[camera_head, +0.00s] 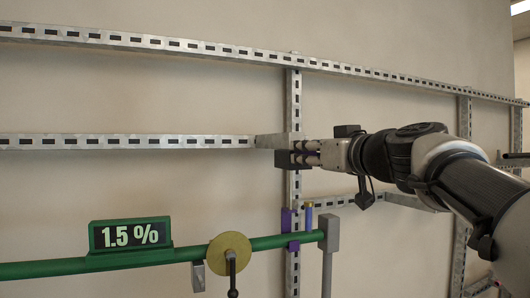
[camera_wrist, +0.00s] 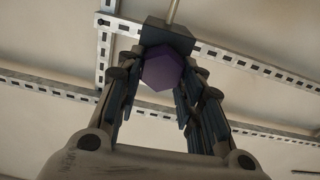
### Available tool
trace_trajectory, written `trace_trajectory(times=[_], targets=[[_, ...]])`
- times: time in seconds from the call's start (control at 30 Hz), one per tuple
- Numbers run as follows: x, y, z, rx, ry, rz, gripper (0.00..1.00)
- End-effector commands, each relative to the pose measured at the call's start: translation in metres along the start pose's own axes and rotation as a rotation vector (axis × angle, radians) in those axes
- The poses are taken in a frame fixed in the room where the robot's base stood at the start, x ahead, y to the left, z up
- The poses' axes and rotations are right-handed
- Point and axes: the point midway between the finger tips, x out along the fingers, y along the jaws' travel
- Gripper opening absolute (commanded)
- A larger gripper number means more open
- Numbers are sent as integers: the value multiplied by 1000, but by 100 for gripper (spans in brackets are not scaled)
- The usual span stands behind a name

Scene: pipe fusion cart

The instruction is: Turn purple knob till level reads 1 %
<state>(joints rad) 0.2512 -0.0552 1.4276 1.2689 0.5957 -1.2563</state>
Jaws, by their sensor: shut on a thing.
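The purple knob (camera_wrist: 161,68) shows in the wrist view as a faceted, hexagon-like end between my fingers. My gripper (camera_wrist: 163,62) is shut on it, one finger on each side. The level display (camera_head: 130,235), a green-framed black panel on the pipe at lower left, reads 1.5 %.
The green pipe (camera_head: 60,268) carries a yellow disc (camera_head: 230,253) with a dark handle and a purple plate (camera_head: 291,229). Slotted metal rails (camera_head: 120,141) run along the wall. A dark block (camera_wrist: 168,36) with a thin rod lies beyond the knob.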

Motion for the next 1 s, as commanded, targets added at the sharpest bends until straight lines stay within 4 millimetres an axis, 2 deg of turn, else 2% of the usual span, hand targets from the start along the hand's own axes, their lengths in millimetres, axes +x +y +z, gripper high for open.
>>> trace_trajectory(times=[0.27,1.0], targets=[[0,1,1,84,1,0,10],[0,4,1,589,2,0,10]])
